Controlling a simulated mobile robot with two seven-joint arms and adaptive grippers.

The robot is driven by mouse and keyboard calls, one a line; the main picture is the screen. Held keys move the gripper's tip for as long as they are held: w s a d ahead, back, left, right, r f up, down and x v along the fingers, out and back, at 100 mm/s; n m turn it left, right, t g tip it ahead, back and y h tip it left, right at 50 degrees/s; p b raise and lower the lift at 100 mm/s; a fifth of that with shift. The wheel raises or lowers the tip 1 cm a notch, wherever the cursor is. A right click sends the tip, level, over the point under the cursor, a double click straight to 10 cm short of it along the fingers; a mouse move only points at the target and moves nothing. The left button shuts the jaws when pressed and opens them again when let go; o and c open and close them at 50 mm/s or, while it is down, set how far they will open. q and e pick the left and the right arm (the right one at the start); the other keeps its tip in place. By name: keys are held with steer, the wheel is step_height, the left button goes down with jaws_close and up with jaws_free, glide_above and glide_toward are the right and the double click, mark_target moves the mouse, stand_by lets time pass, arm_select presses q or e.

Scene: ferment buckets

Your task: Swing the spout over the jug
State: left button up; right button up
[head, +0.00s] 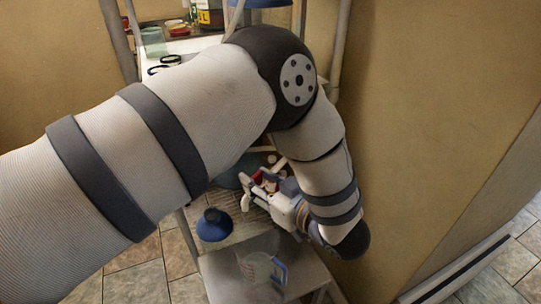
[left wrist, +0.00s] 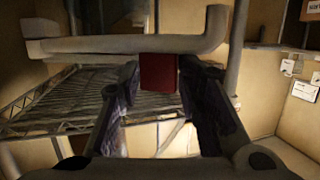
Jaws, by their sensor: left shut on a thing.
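The clear jug (head: 258,272) with a blue handle stands on a low pale stand at the bottom of the head view. My left gripper (head: 262,180) is above and behind it, at the wire rack. In the left wrist view a grey pipe, apparently the spout (left wrist: 120,46), runs across the picture and bends at its right end. A red block (left wrist: 159,72) is at the pipe, between the fingertips of my left gripper (left wrist: 160,80), which is shut on it. My arm hides much of the spout in the head view. My right gripper is not in view.
A blue funnel-shaped thing (head: 214,225) is left of the jug. A shelf at the top holds a glass jar (head: 153,42), black rings (head: 164,64) and a yellow-labelled bottle (head: 208,14). A wall (head: 430,110) stands close on the right. Tiled floor is bare at lower left.

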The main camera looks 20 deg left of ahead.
arm_select(q)
steer(key=shift+s+d+f, duration=0.15)
steer(key=shift+f, duration=0.2)
steer(key=shift+s+d+f, duration=0.1)
steer(key=shift+f, duration=0.25)
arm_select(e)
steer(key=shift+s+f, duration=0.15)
arm_select(q)
steer(key=shift+d+n+g+b, duration=0.3)
steer(key=shift+d+g, duration=0.2)
steer(key=shift+d, duration=0.5)
steer(key=shift+c, duration=0.2)
steer(key=shift+s, duration=0.1)
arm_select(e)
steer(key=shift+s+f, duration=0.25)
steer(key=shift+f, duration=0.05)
arm_select(q)
steer(key=o, duration=0.8)
steer(key=shift+o, duration=1)
steer(key=v, duration=0.7)
steer(key=shift+r+p, duration=0.3)
steer(key=shift+p, duration=0.05)
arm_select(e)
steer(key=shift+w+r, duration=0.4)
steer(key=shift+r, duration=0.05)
